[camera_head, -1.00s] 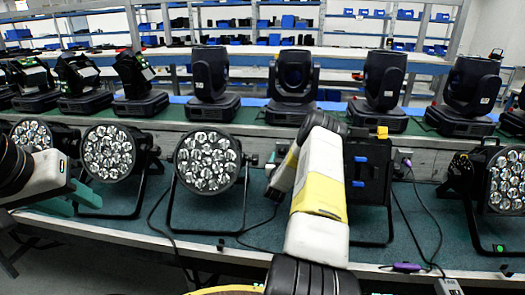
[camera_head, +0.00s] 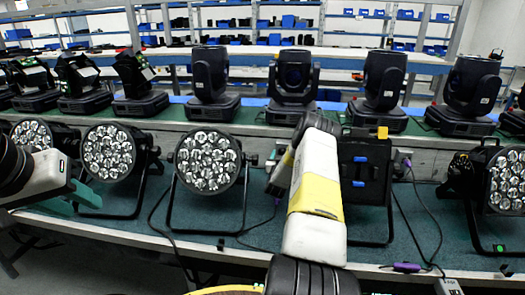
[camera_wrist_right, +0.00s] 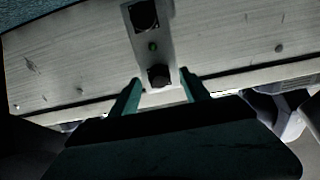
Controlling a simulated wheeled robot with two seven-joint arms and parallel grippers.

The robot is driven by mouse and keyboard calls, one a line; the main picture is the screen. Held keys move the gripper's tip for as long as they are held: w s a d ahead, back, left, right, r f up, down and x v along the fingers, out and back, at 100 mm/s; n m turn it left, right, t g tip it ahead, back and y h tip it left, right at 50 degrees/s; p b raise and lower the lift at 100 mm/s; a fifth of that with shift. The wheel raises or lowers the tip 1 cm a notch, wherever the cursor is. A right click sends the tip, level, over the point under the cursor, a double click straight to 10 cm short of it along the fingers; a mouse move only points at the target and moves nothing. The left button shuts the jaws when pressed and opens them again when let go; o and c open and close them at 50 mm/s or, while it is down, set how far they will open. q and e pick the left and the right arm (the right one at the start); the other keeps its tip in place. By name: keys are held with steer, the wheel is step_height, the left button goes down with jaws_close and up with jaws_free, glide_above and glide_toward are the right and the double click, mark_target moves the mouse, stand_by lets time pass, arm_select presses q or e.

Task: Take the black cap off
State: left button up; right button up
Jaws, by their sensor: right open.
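In the right wrist view a small black cap (camera_wrist_right: 158,75) sits on the lower end of a pale metal plate on the rack's face. My right gripper (camera_wrist_right: 162,88) is open, with one green fingertip on each side of the cap. I cannot tell whether the fingertips touch it. In the head view my right arm mostly hides that gripper, and the cap cannot be made out. My left gripper (camera_head: 80,198) is at the left edge over the front of the bench. Its jaw gap is not clear.
Round multi-lens par cans (camera_head: 208,161) stand along the green bench (camera_head: 270,238), with one more at the far right. A black box-like fixture (camera_head: 366,190) stands beside my right arm. Cables trail over the bench. Moving-head lights (camera_head: 292,80) line the shelf behind.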

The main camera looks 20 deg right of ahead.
stand_by(0.5)
jaws_close()
steer(key=shift+s, duration=0.2)
stand_by(1.2)
steer(key=shift+v, duration=2.85)
